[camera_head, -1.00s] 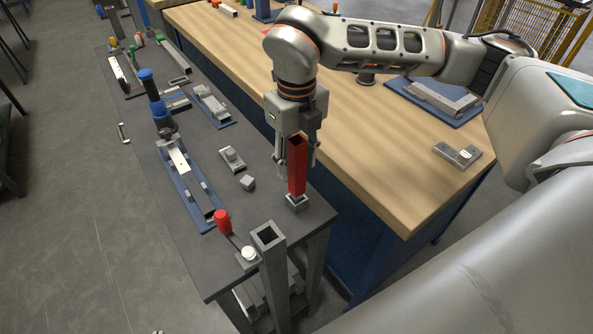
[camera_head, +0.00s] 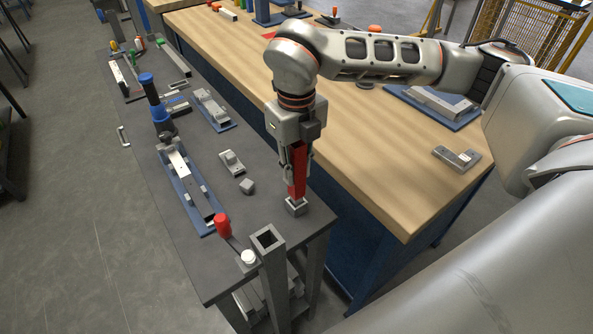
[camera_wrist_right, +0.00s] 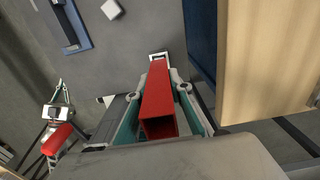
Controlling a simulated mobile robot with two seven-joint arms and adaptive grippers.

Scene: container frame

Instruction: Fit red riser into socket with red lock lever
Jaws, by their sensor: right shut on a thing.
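The red riser (camera_head: 298,178) is a square upright tube. Its foot is at a small grey square holder (camera_head: 295,206) near the table's right edge. My right gripper (camera_head: 293,174) is shut on the riser from above, and its fingers flank the red tube in the right wrist view (camera_wrist_right: 157,92). The open-topped grey square socket (camera_head: 267,239) stands at the table's front corner, left of and nearer than the riser. The red lock lever (camera_head: 222,225) is beside this socket, its red handle up. My left gripper is not in view.
A small grey block (camera_head: 247,187) and a grey metal fitting (camera_head: 231,162) lie left of the riser. A blue-based rail fixture (camera_head: 184,183) lies farther left. The wooden bench (camera_head: 385,165) stands close on the right. The dark table between block and socket is clear.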

